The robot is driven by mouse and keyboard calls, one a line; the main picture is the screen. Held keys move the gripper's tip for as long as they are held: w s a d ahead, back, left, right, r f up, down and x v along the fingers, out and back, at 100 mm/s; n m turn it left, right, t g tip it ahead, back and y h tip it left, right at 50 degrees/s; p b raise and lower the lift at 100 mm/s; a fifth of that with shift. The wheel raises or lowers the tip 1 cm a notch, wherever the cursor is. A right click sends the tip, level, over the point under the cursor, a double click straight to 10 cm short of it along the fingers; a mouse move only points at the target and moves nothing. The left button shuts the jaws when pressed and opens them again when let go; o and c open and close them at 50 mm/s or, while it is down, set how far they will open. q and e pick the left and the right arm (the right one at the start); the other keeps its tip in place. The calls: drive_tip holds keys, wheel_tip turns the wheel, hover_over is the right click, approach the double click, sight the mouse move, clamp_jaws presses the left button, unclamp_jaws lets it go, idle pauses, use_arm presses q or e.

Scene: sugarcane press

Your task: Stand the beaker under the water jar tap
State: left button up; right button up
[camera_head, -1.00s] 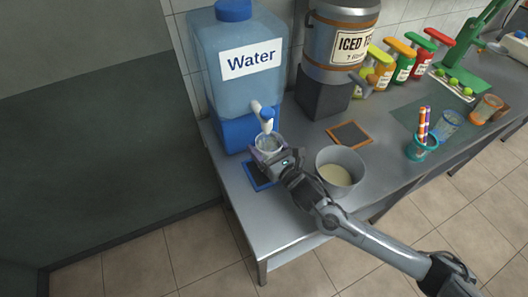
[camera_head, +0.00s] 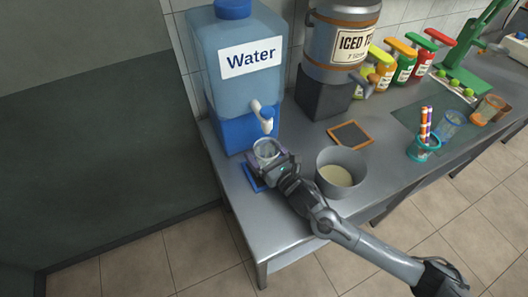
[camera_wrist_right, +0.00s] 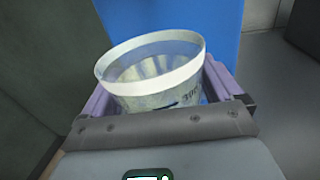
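The clear beaker (camera_head: 265,149) is between the purple fingers of my right gripper (camera_head: 268,158), which is shut on it. In the wrist view the beaker (camera_wrist_right: 150,75) has its open rim up, with a finger at each side. A blue-edged coaster (camera_head: 250,178) lies below, partly hidden by the gripper and beaker. I cannot tell whether the beaker's base touches it. My left gripper is not in view.
A grey pot (camera_head: 341,172) with pale contents stands right of my right gripper, close to my forearm. An iced tea dispenser (camera_head: 340,45) on a dark stand and an orange-edged coaster (camera_head: 350,135) are behind it. The counter's front left (camera_head: 270,225) is clear.

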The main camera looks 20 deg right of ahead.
drive_tip(key=shift+o, duration=0.3)
drive_tip(key=shift+r, duration=0.2)
drive_tip(key=shift+s, duration=0.15)
drive_tip(key=p+v, duration=0.2)
drive_tip(key=v, duration=0.8)
drive_tip(key=shift+s+d, duration=0.1)
drive_tip(key=shift+s, duration=0.15)
drive_tip(key=shift+s+d, duration=0.15)
drive_tip(key=shift+s, duration=0.4)
